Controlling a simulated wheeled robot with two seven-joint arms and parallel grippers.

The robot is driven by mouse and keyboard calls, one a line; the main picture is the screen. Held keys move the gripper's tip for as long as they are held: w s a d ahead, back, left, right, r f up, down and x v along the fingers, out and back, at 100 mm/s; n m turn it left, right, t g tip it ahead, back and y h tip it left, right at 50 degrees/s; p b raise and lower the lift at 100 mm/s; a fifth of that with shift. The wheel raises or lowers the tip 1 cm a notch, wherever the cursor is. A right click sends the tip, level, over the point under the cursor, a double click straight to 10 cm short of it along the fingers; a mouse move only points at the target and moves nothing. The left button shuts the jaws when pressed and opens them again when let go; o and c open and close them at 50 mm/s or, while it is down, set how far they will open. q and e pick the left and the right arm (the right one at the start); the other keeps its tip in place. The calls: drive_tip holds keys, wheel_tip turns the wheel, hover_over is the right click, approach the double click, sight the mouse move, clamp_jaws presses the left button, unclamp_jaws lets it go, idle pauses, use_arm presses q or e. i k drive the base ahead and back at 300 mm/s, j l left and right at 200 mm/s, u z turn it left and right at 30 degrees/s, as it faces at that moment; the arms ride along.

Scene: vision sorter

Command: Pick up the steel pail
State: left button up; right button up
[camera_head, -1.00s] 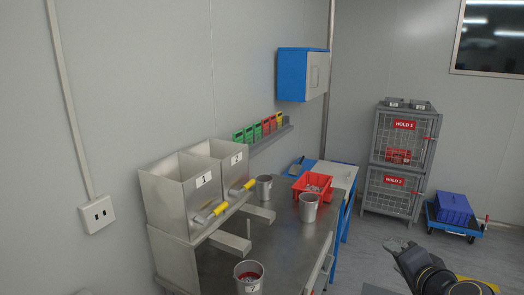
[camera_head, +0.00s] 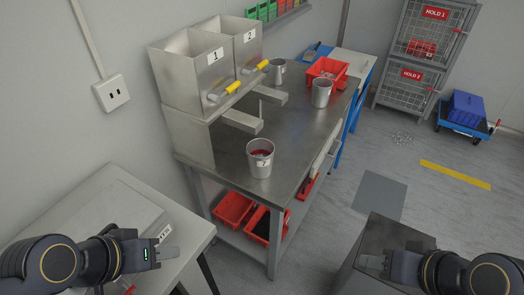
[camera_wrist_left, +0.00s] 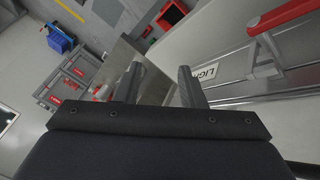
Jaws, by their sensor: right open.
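Three steel pails stand upright on the steel workbench (camera_head: 225,135) in the head view. The nearest pail (camera_head: 260,165) has a label and reddish contents. A second pail (camera_head: 321,95) stands further back on the right, and a third pail (camera_head: 276,75) stands beside hopper 2. My left gripper (camera_head: 172,253) is at the lower left, over the pale table and apart from the pails. In the left wrist view its fingers (camera_wrist_left: 158,78) are spread with nothing held between them. My right gripper (camera_head: 368,262) is at the lower right, apart from the pails; it is open.
Hoppers 1 (camera_head: 190,70) and 2 (camera_head: 245,42) with yellow-handled chutes stand at the bench's left. A red tray (camera_head: 326,68) is behind the pails. Red bins (camera_head: 233,210) sit on the lower shelf. A pale table (camera_head: 85,210) is at the lower left. Floor right of the bench is mostly open.

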sight(260, 152)
drive_tip(key=i+l, duration=0.45)
drive_tip(key=i+l+u, duration=0.1)
drive_tip(key=u, duration=1.8)
